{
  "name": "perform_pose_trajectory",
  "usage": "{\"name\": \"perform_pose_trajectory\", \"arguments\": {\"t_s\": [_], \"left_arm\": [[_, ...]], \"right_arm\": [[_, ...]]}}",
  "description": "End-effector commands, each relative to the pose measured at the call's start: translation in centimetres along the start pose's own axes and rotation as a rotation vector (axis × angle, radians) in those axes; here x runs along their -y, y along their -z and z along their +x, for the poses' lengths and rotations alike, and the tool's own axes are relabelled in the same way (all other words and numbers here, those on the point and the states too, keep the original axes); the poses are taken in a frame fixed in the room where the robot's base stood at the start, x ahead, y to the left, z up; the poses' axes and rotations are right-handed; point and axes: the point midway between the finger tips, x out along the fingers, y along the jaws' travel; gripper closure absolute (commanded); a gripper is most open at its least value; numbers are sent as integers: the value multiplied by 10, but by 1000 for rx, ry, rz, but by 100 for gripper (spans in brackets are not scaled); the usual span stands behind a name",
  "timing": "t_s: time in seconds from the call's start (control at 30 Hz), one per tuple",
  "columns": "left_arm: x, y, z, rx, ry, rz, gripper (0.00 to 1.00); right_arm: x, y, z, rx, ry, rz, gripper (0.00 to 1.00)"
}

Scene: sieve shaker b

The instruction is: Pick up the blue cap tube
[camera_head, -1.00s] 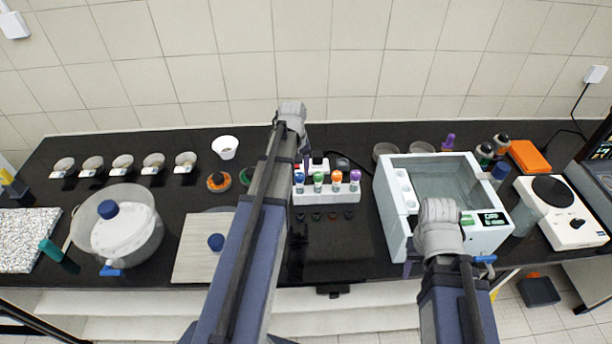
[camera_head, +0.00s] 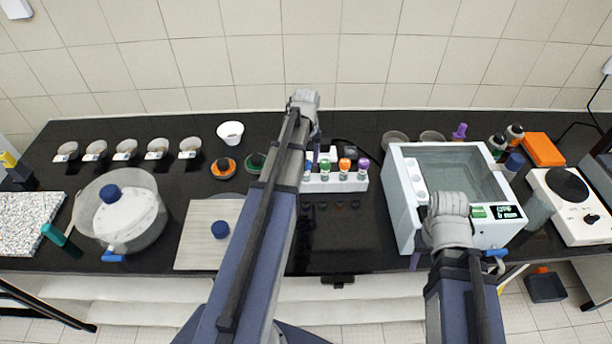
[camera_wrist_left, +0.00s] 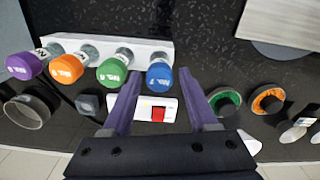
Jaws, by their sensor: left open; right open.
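The blue cap tube (camera_wrist_left: 159,76) stands at the end of a white rack (camera_wrist_left: 90,42) in the left wrist view, beside green, orange and purple capped tubes. In the head view its blue cap (camera_head: 309,165) is partly covered by my left arm. My left gripper (camera_wrist_left: 159,72) is open. Its two purple fingers lie on either side of the blue cap in the left wrist view, with no visible contact. In the head view my left fingers are mostly hidden behind the arm. My right gripper (camera_head: 416,260) hangs at the front of the water bath, its fingers largely hidden.
The water bath (camera_head: 402,222) stands right of the rack. A white and red device (camera_wrist_left: 157,112) shows beyond the blue cap. A light board (camera_head: 195,245) and a large clear pot (camera_head: 150,222) are to the left. Dark bare counter lies in front of the rack.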

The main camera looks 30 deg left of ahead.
Motion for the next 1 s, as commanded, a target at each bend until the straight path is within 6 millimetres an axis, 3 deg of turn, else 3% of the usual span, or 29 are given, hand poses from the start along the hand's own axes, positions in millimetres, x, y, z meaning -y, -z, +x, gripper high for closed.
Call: {"name": "perform_pose_trajectory", "arguments": {"t_s": [0.4,0.7,1.0], "left_arm": [[-1,6,49,0,0,0,41],[-1,6,49,0,0,0,41],[-1,6,49,0,0,0,74]], "right_arm": [[5,3,49,0,0,0,50],[5,3,48,0,0,0,50],[5,3,48,0,0,0,50]]}}
